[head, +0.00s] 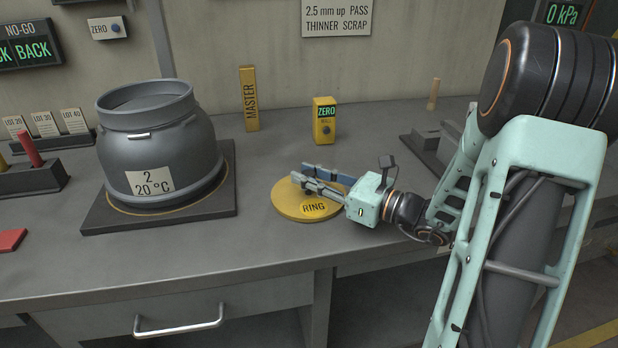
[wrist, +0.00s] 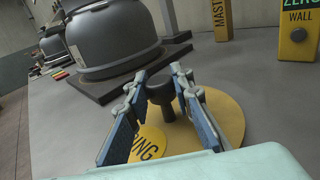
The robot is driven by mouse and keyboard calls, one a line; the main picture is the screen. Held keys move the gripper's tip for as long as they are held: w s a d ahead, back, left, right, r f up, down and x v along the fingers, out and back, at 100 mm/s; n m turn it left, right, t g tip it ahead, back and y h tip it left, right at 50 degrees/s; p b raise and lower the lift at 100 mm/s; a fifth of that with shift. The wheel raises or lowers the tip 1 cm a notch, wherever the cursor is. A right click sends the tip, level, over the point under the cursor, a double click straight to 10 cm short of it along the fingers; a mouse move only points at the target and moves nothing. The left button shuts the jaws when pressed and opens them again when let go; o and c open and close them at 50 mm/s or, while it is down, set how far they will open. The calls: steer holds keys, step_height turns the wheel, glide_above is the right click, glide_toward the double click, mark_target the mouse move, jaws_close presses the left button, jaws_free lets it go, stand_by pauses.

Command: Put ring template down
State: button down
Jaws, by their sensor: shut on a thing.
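The ring template is a flat yellow disc (head: 292,211) marked RING, lying level at the bench top, right of the grey vessel. Whether its underside fully touches the bench I cannot tell. A dark round knob (wrist: 160,92) rises from its middle in the wrist view; the disc (wrist: 226,118) spreads around and under the fingers there. My gripper (head: 308,177) reaches in low from the right over the disc. In the wrist view my gripper (wrist: 161,84) has its blue-padded fingers on both sides of the knob, shut on it. The fingers hide part of the disc.
The grey vessel (head: 160,140) stands on a dark base plate (head: 225,195) at left. A yellow MASTER block (head: 249,98) and a yellow ZERO WALL block (head: 324,121) stand behind the disc. Bare bench lies between the base plate and disc; the bench's front edge is near.

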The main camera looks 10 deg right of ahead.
steer(key=c, duration=2.2)
jaws_free()
steer(key=shift+f, duration=0.2)
steer(key=o, duration=0.5)
steer(key=shift+r, duration=0.1)
steer(key=shift+r, duration=0.25)
steer(key=p+v, duration=0.2)
steer(key=v, duration=1)
steer(key=shift+f+p, duration=0.1)
steer(key=shift+p, duration=0.25)
